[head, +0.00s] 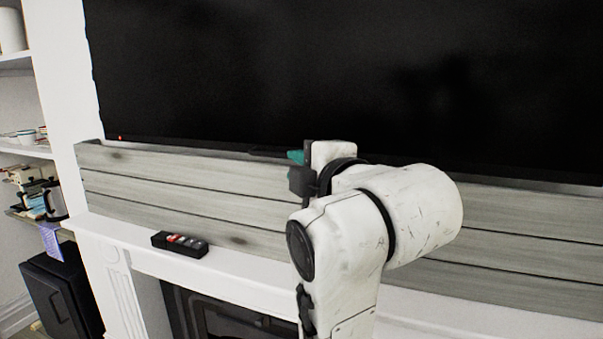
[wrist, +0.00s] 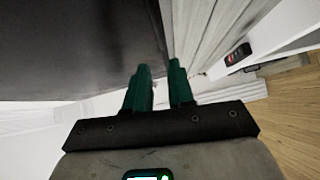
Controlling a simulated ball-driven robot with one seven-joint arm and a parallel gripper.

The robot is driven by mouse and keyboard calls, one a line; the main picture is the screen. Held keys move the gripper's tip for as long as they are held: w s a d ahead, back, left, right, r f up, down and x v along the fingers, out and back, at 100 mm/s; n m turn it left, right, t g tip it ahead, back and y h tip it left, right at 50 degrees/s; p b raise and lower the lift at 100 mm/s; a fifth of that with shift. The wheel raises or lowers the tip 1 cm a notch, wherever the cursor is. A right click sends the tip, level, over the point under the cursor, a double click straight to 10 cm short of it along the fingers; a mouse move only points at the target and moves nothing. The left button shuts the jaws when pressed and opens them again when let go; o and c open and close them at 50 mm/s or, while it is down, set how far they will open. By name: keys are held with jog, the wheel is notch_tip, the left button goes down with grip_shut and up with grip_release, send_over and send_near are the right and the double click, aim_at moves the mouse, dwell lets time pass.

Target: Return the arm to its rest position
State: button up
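My gripper (wrist: 160,72) shows two green fingers in the wrist view, with a narrow gap between them and nothing held. In the head view its teal fingertip (head: 295,157) shows only in part, in front of the wood panelling just below the television. My white arm is raised and bent in the middle right of the head view, and it hides most of the gripper. The fingers appear clear of the wall and the mantel, but the exact distance cannot be told.
A large black television (head: 340,70) fills the top. Grey wood panelling (head: 180,190) runs below it. A white mantel shelf (head: 235,265) carries a black box with red and grey parts (head: 180,243), also in the wrist view (wrist: 237,54). Shelves (head: 25,152) stand left; wooden floor (wrist: 297,115) lies right in the wrist view.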

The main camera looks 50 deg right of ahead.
dwell(0.7)
jog(key=s+a+f+m+g+y, duration=0.1)
jog(key=a+f+m+g+y, duration=0.15)
jog(key=f, duration=0.85)
jog(key=s+a+f+m+g+y, duration=0.1)
jog(key=f+m+g, duration=0.15)
jog(key=f, duration=0.85)
jog(key=s+a+f+m+g+y, duration=0.1)
jog(key=a+f+g+y, duration=0.15)
jog(key=f, duration=0.85)
jog(key=s+a+f+m+g, duration=0.2)
jog(key=s+f+m+g, duration=0.1)
jog(key=s+f, duration=0.7)
jog(key=s+a+f+m+g+y, duration=0.1)
jog(key=s+a+f+m+g, duration=0.1)
jog(key=s+f, duration=0.8)
jog(key=shift+f+m+g, duration=0.35)
jog(key=shift+m+g, duration=0.55)
jog(key=shift+g, duration=0.15)
jog(key=shift+w+a, duration=0.1)
